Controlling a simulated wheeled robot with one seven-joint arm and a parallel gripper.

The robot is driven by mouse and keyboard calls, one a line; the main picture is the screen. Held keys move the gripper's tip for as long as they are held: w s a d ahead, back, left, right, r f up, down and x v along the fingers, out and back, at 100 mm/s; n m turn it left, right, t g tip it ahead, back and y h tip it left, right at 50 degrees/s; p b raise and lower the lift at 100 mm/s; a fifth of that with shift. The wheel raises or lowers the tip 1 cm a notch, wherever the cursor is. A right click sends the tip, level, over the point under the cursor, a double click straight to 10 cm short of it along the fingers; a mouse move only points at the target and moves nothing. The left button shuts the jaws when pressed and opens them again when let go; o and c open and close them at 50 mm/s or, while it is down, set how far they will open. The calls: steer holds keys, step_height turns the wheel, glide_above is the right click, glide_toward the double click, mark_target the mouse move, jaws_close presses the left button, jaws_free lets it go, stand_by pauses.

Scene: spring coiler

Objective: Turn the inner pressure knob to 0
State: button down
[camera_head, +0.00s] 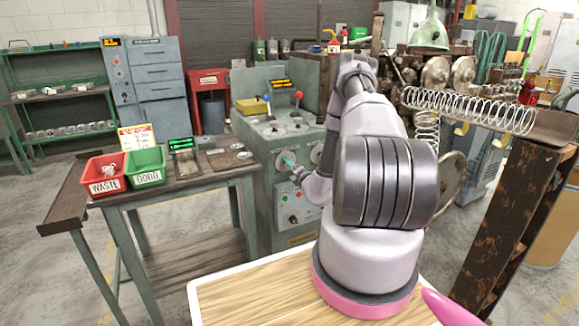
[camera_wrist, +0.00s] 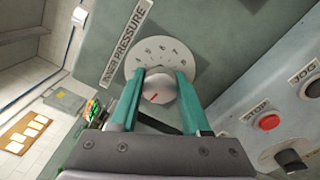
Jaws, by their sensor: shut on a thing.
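The inner pressure knob (camera_wrist: 158,86) is a round grey knob with a short red mark, on a pale dial plate (camera_wrist: 163,52) beside a label reading "INNER PRESSURE" (camera_wrist: 126,45). Numbers around 4 to 8 show on the plate's far side; the near part is hidden by my gripper. The red mark lies on the knob's near side in the wrist view; what number it points to cannot be told. My gripper (camera_wrist: 160,76) has teal fingers shut on the knob, one on each side. In the head view my gripper (camera_head: 290,164) is at the grey machine's front panel, partly hidden by my arm.
The grey machine (camera_head: 262,195) has a second dial (camera_head: 316,153) to the right. A red stop button (camera_wrist: 269,122) and a jog control (camera_wrist: 313,88) sit right of the knob.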

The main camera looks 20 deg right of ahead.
steer(key=n, duration=0.7)
stand_by(0.6)
steer(key=shift+c, duration=1.8)
jaws_free()
steer(key=s, duration=1.1)
steer(key=shift+d, duration=0.2)
